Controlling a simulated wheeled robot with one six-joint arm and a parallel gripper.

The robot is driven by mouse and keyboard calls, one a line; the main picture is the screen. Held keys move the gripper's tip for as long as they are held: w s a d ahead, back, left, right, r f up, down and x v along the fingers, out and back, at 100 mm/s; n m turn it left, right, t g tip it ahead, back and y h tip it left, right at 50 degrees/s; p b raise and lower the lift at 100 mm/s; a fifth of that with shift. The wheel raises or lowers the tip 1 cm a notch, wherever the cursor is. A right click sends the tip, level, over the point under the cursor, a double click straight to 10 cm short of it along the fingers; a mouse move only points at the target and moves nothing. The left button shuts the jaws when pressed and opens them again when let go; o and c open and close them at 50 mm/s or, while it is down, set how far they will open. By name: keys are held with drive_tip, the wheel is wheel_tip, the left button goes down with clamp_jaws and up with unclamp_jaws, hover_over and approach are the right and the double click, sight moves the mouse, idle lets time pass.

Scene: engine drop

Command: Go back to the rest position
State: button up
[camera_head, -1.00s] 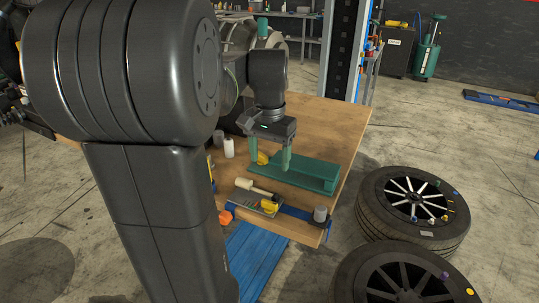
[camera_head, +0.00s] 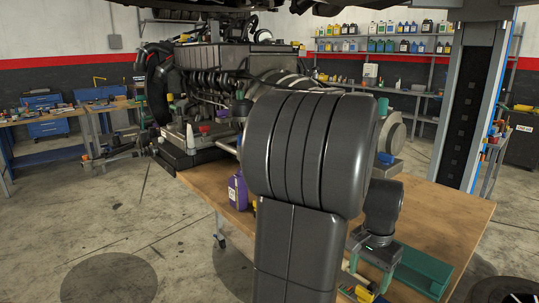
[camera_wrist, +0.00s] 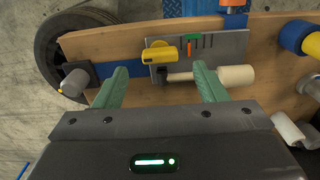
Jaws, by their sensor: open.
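My gripper (camera_wrist: 160,88) is open, with its two green fingers apart and nothing between them in the wrist view. Past the fingertips lie a grey tool tray (camera_wrist: 215,48), a yellow tape measure (camera_wrist: 160,54) and a mallet with a pale head (camera_wrist: 236,77) on the wooden table (camera_wrist: 115,42). In the head view my gripper (camera_head: 367,277) is low over the right part of the table (camera_head: 450,215), partly hidden behind my own arm.
A large engine (camera_head: 225,75) stands at the table's far left end, with a purple bottle (camera_head: 237,190) near it. A lift post (camera_head: 470,105) rises behind the table. A tyre (camera_wrist: 60,30) lies beside the table. Open concrete floor (camera_head: 120,215) spreads to the left.

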sight(365, 290)
wheel_tip(365, 290, down, 4)
drive_tip(key=shift+f, duration=0.15)
drive_tip(key=shift+r, duration=0.2)
idle(0.4)
